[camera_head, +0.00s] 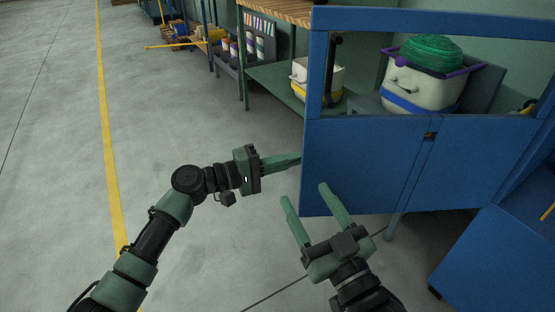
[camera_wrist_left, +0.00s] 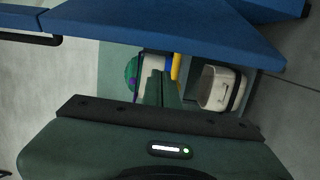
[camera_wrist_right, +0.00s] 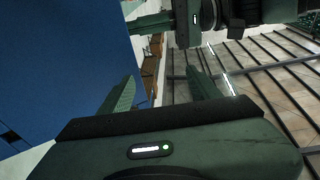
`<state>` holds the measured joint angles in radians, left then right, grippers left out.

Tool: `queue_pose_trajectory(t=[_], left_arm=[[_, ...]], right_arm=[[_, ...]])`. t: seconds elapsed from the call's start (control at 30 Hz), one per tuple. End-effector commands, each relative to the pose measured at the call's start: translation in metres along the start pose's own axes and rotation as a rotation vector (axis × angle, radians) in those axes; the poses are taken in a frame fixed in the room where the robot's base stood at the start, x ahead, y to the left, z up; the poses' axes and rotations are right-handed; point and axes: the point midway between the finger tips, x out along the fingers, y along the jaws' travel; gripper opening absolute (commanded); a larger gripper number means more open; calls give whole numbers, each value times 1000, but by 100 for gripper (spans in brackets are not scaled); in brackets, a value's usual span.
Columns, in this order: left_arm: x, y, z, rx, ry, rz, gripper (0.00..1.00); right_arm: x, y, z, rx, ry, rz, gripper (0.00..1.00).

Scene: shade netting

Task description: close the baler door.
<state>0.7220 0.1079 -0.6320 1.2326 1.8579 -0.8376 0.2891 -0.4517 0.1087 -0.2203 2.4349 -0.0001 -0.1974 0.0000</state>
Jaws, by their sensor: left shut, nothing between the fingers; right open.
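The baler door appears to be the blue framed panel (camera_head: 365,165) at right in the head view, with an open window in its upper half. A black upright bar (camera_head: 332,70) shows at the window's left side. Blue panel also fills the left of the right wrist view (camera_wrist_right: 60,60) and crosses the top of the left wrist view (camera_wrist_left: 160,30). My left gripper (camera_head: 298,160) is shut and empty, its tips at the panel's left edge; contact is unclear. My right gripper (camera_head: 307,193) is open and empty, just before the panel's lower left corner.
Behind the panel, a green shelf (camera_head: 270,85) carries a white-and-yellow tub (camera_head: 330,80). A white tub with green netting (camera_head: 425,55) shows through the window. Another blue panel (camera_head: 500,260) stands at lower right. The grey floor (camera_head: 60,150) at left is clear, with a yellow line.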

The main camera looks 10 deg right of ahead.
Motion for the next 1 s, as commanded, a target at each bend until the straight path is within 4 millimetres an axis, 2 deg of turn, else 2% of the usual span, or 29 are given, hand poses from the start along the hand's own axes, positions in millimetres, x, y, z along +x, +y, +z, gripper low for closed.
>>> queue_pose_trajectory(t=[0.1, 0.27, 0.77, 1.0], left_arm=[[-4, 1, 12, 3, -1, 0, 0], [-7, 1, 21, 1, -1, 1, 0], [-7, 2, 24, 0, 0, 2, 0], [-5, 3, 34, -2, 12, 1, 0]], right_arm=[[0, 1, 4, -1, -27, 2, 63], [-1, 1, 8, -1, -46, 3, 63], [-1, 1, 10, -1, -62, 3, 63], [-10, 7, 44, -6, -254, 14, 63]])
